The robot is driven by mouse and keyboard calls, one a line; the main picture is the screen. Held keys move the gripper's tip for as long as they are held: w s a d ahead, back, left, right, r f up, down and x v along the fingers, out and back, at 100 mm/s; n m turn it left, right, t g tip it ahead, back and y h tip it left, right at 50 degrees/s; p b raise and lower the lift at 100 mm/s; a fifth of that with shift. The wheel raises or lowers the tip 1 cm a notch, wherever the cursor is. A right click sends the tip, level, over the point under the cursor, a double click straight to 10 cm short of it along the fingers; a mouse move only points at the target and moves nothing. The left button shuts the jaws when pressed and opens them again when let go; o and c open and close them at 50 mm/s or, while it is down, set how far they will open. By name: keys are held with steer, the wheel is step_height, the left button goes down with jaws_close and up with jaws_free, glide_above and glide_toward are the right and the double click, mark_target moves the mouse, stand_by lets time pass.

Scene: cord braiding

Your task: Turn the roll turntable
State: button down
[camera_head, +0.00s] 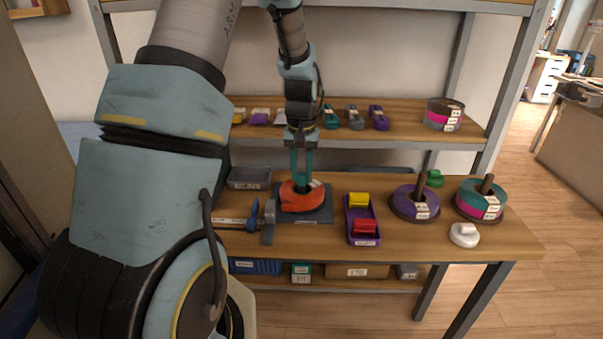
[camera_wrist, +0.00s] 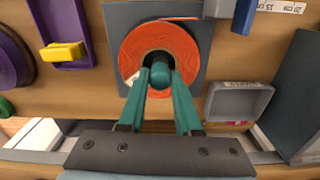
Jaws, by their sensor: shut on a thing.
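The roll turntable is a dark grey square plate (camera_head: 318,217) on the bench, also showing in the wrist view (camera_wrist: 190,28). An orange-red roll (camera_head: 301,202) with a pale label lies flat on it; the wrist view shows this roll as a ring (camera_wrist: 180,47). My gripper (camera_head: 302,185) points down over the roll's middle. In the wrist view its teal fingers (camera_wrist: 160,82) reach into the roll's central hole and close on the short round post (camera_wrist: 160,66) there. The fingers partly hide the post and the roll's near edge.
A purple tray (camera_head: 363,229) holds a yellow and a red block to the right. Purple (camera_head: 415,207) and teal-pink rolls (camera_head: 470,205) stand on posts farther right. A white lidded item (camera_head: 464,235) is at the front right. A blue-grey stand (camera_head: 268,226) is close on the left. A shelf (camera_head: 400,115) runs behind.

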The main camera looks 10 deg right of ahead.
steer(key=shift+m, duration=2.3)
steer(key=shift+m, duration=0.5)
steer(key=c, duration=0.6)
jaws_free()
step_height(320, 180, up, 11)
steer(key=b, duration=0.1)
steer(key=shift+b, duration=0.35)
